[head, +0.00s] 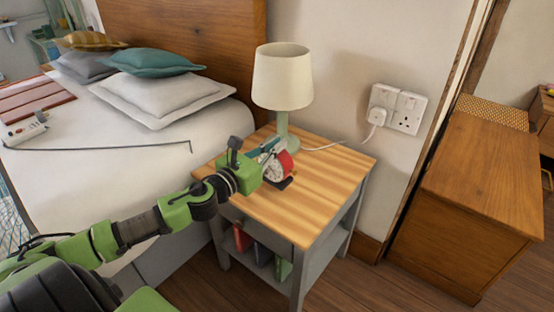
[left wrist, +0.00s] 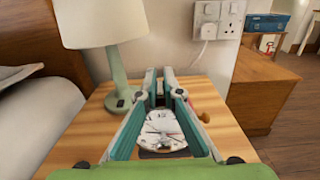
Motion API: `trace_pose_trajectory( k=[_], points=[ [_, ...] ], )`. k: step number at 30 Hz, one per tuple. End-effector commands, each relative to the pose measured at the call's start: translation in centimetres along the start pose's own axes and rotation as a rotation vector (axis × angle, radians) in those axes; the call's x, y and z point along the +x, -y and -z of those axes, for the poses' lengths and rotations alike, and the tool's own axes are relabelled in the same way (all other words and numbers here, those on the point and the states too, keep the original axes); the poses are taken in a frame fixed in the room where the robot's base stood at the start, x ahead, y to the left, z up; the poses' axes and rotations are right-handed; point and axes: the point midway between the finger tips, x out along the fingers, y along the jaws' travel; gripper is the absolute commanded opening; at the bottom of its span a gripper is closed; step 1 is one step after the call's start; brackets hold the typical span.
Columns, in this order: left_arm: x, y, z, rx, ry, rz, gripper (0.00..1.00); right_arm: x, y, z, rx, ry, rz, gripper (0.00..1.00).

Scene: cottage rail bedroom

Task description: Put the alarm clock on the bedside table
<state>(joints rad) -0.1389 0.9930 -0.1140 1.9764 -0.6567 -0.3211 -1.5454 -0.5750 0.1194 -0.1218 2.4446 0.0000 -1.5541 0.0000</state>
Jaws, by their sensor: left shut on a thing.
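The alarm clock (head: 277,167) is red with a pale round face. My left gripper (head: 270,153) is shut on it, over the bedside table (head: 325,200), which has a striped wooden top and grey legs. In the left wrist view the clock's face (left wrist: 163,130) shows between the two fingers of the gripper (left wrist: 158,95). The clock is at or just above the tabletop; I cannot tell whether it touches. A dark flat patch or object (head: 285,183) lies beside it on the table. My right gripper is not in view.
A lamp (head: 283,80) with a green base stands at the back of the table, close behind my gripper. Its white cord runs to a wall socket (head: 397,108). The bed (head: 90,150) is on the left. The right and front parts of the tabletop are clear.

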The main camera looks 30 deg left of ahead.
Motion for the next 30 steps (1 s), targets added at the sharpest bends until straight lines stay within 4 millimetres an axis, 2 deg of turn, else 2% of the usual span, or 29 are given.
trace_pose_trajectory(
  k=[5,7,12,21,24,30],
  points=[
    [0.6,-0.3,0.6,0.0,0.006,0.0,0.0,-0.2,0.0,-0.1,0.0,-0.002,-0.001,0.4],
    [1.1,-0.5,1.4,-0.002,0.005,-0.001,0.0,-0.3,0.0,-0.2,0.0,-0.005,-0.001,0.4],
    [1.0,-0.4,4.1,-0.003,0.003,0.0,0.0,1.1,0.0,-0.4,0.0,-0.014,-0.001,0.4],
    [0.9,-0.4,4.2,0.001,0.002,0.001,0.0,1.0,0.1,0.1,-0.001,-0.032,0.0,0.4],
    [0.9,-0.4,4.4,-0.001,-0.002,0.001,0.24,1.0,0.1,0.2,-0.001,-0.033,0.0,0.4],
    [0.9,-0.4,4.4,-0.001,-0.001,0.001,0.24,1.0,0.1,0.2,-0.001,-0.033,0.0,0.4]
  ],
)
